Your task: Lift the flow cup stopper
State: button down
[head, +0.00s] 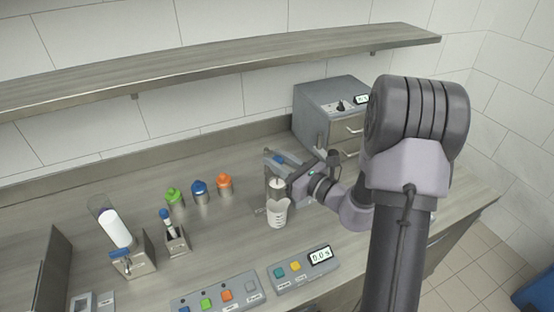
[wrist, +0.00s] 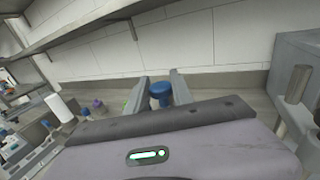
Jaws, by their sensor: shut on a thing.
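The flow cup stopper shows as a blue knob (wrist: 160,92) between my two fingers in the wrist view. In the head view a bit of the blue stopper (head: 278,159) shows at the fingertips. My gripper (head: 273,156) is shut on it, above the bench; it also shows in the wrist view (wrist: 158,90). A pale cylindrical part, seemingly the flow cup (head: 274,187), stands below the gripper, partly hidden by it. A whitish beaker (head: 277,214) stands under that. I cannot tell whether the stopper still touches the cup.
Green (head: 174,197), blue (head: 199,191) and orange-capped (head: 224,183) containers stand left of the gripper. A grey cabinet (head: 325,103) is behind. Button panels (head: 302,270) lie at the front. A long shelf (head: 200,68) overhangs the back. Open bench lies left of the beaker.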

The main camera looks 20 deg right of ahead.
dwell(0.8)
notch_tip(320, 180, up, 3)
jog(key=shift+f+p, duration=0.1)
jog(key=shift+p, duration=0.9)
jog(key=shift+f, duration=0.1)
jog(key=c, duration=1.1)
grip_release()
jog(key=shift+c, duration=0.2)
jog(key=v, duration=1.7)
jog(key=shift+s, duration=0.25)
